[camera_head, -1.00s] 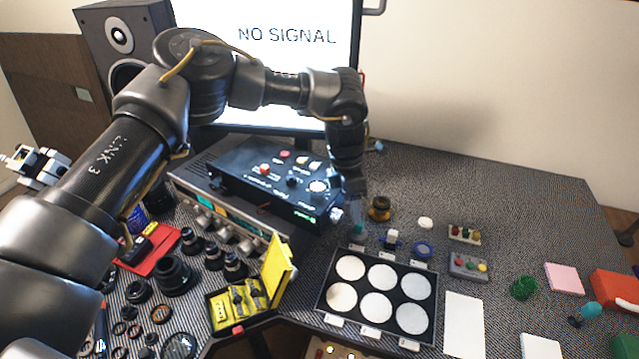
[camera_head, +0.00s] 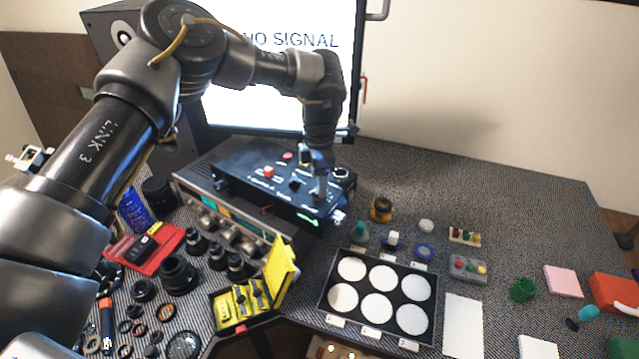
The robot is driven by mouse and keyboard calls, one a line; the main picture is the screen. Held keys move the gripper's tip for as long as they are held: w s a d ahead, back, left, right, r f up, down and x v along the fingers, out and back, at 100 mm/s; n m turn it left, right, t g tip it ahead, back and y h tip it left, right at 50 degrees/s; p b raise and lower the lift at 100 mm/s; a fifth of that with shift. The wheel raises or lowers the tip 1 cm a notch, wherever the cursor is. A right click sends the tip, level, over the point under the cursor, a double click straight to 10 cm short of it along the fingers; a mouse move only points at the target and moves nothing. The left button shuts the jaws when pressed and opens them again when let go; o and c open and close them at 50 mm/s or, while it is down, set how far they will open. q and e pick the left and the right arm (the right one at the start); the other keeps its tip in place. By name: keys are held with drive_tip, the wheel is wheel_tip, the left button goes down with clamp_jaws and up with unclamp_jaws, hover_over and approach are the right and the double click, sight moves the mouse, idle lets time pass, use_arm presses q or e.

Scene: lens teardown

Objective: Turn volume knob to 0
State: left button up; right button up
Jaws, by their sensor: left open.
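A black control box (camera_head: 250,185) lies on top of the silver-fronted unit below the monitor. Its top carries red buttons (camera_head: 268,171), a dark knob (camera_head: 295,184) and a round dial (camera_head: 341,172) near its right end. Its small labels are too blurred to read, so I cannot tell which control is the volume knob. My left gripper (camera_head: 319,193) points down over the right part of the box, between the dark knob and the round dial. It is open, and its fingers hide part of the panel. I cannot tell whether they touch a control. My right gripper is not in view.
The silver-fronted unit (camera_head: 215,222) has a row of knobs. In front stand lens parts (camera_head: 178,275), an open yellow case (camera_head: 240,303) and a tray of white discs (camera_head: 325,300). Small coloured parts lie to the right. The grey table (camera_head: 530,220) is clear at the back right.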

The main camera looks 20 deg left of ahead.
use_arm(q)
drive_tip(key=shift+f, duration=1.55)
drive_tip(key=c, duration=1)
